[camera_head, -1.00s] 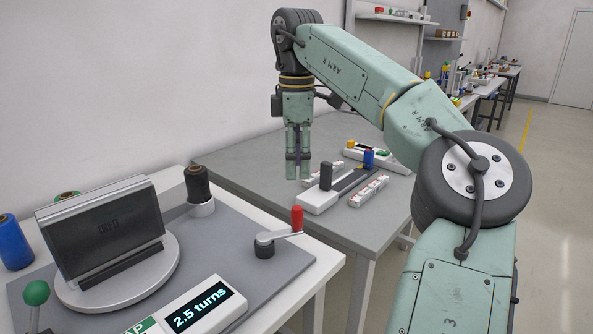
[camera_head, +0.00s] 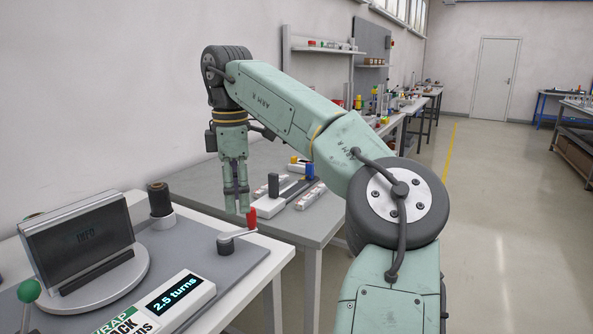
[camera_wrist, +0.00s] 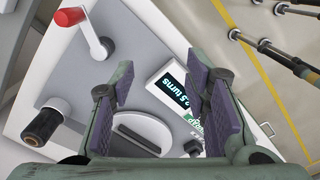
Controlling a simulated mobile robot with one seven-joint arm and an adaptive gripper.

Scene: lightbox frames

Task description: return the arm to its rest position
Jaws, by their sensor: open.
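My gripper (camera_head: 237,200) hangs from my raised, bent green arm, fingers pointing down, at the far side of the near bench in the head view. In the wrist view my gripper (camera_wrist: 165,95) has its two purple-padded fingers wide apart with nothing between them. Below it in that view lie the crank with its red knob (camera_wrist: 70,17) and the display reading "2.5 turns" (camera_wrist: 172,84). The crank's red knob (camera_head: 252,218) appears just right of and below the fingertips in the head view; whether they are close in depth I cannot tell.
The near bench holds a turntable with a dark INFO panel (camera_head: 80,240), a black spool (camera_head: 159,198), the display box (camera_head: 175,295) and a green-knobbed lever (camera_head: 29,291). A grey table (camera_head: 205,183) behind carries small devices. Open floor (camera_head: 480,220) lies to the right.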

